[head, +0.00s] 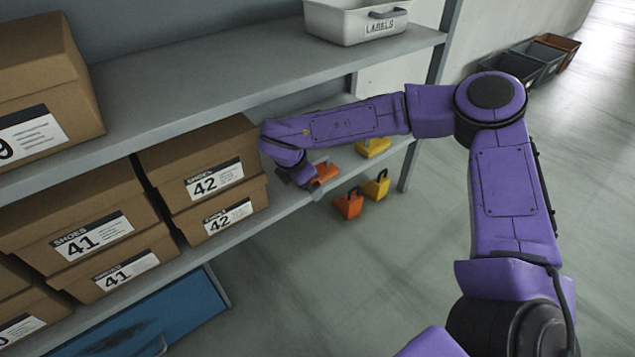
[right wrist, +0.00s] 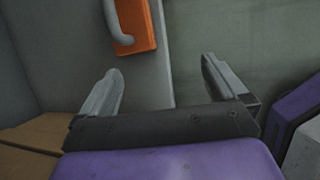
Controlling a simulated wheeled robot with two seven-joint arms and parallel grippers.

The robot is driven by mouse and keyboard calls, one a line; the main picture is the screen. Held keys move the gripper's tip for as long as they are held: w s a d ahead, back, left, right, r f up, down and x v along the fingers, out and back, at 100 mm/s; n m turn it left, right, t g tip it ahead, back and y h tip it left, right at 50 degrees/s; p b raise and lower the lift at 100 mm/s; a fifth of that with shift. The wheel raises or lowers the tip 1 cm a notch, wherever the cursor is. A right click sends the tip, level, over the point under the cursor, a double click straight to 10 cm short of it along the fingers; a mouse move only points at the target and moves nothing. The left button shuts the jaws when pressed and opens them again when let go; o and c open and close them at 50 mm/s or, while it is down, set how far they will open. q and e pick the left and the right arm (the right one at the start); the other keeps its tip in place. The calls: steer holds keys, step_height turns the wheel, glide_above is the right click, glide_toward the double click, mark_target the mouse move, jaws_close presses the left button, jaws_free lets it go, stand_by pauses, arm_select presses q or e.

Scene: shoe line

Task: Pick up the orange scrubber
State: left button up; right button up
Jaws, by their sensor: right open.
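The orange scrubber (head: 326,172) lies on the lower grey shelf, just right of the size 42 boxes, partly hidden by my right gripper in the head view. In the right wrist view the orange scrubber (right wrist: 137,28), with a grey curved handle, is at the top, cut by the frame edge. My right gripper (head: 300,178) is over the shelf beside it. In the right wrist view the gripper (right wrist: 160,72) is open, with nothing between its fingers, and the scrubber is beyond the fingertips. My left gripper is in neither view.
Brown shoe boxes (head: 203,184) stand left of the gripper on the lower shelf, under the upper shelf (head: 230,75). A yellow item (head: 373,147) lies farther along the shelf. An orange block (head: 349,204) and a yellow block (head: 377,187) appear beyond the shelf's front edge.

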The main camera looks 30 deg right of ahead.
steer(key=b, duration=0.2)
glide_above(323, 168)
steer(key=s+a, duration=0.2)
steer(key=shift+w+a+f, duration=0.1)
steer(key=shift+w+a, duration=0.05)
steer(key=shift+w, duration=0.1)
steer(key=shift+f, duration=0.15)
steer(key=b+x, duration=0.1)
steer(key=x, duration=0.2)
steer(key=shift+b, duration=0.4)
steer(key=shift+b+x, duration=0.4)
steer(key=shift+x, duration=0.55)
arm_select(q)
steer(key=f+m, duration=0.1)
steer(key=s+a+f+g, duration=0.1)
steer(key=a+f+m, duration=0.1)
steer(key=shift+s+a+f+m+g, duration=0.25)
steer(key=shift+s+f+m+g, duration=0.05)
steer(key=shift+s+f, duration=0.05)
arm_select(e)
steer(key=c, duration=1.2)
